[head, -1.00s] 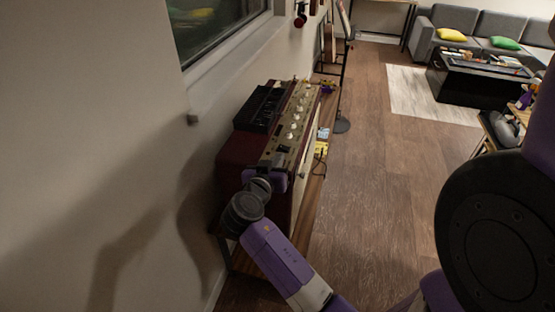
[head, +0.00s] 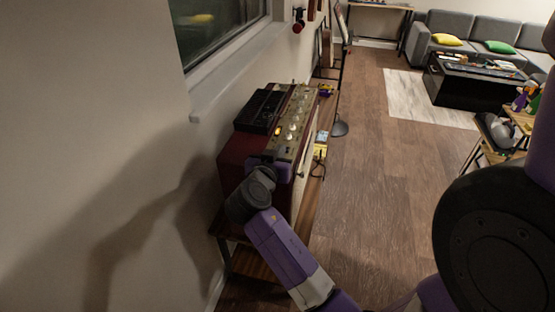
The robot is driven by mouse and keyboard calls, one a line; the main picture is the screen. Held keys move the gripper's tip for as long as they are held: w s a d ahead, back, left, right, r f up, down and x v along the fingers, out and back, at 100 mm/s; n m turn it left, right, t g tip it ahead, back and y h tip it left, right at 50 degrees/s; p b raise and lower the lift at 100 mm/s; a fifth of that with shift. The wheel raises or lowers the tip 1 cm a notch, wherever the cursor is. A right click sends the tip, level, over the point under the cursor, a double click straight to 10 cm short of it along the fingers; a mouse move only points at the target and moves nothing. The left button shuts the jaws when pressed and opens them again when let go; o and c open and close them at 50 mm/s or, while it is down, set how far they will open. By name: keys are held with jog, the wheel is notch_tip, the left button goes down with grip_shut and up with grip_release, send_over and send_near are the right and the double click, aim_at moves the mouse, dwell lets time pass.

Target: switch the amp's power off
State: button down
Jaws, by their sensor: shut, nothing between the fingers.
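The amp (head: 238,157) is a dark red cabinet with a pale front, standing against the wall under the window. Its top panel (head: 296,120) has a row of pale knobs, and a small orange light (head: 278,132) glows near the panel's close end. My gripper (head: 272,163) is over the close end of that panel, shut with nothing held. My wrist hides part of the amp, and the fingertips are hard to make out. I cannot tell whether they touch the panel. The power switch is not clearly visible beside the gripper.
A black box (head: 258,112) sits on the amp's top beside the panel. The amp stands on a wooden bench (head: 256,262), with yellow and blue small items (head: 320,146) beyond its front. The window sill (head: 225,82) juts out above. Open wooden floor (head: 375,200) lies to the right.

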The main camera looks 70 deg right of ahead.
jog(key=b+v, duration=0.3)
jog(key=v, duration=0.7)
jog(key=shift+s+r, duration=0.15)
jog(key=shift+s, duration=0.05)
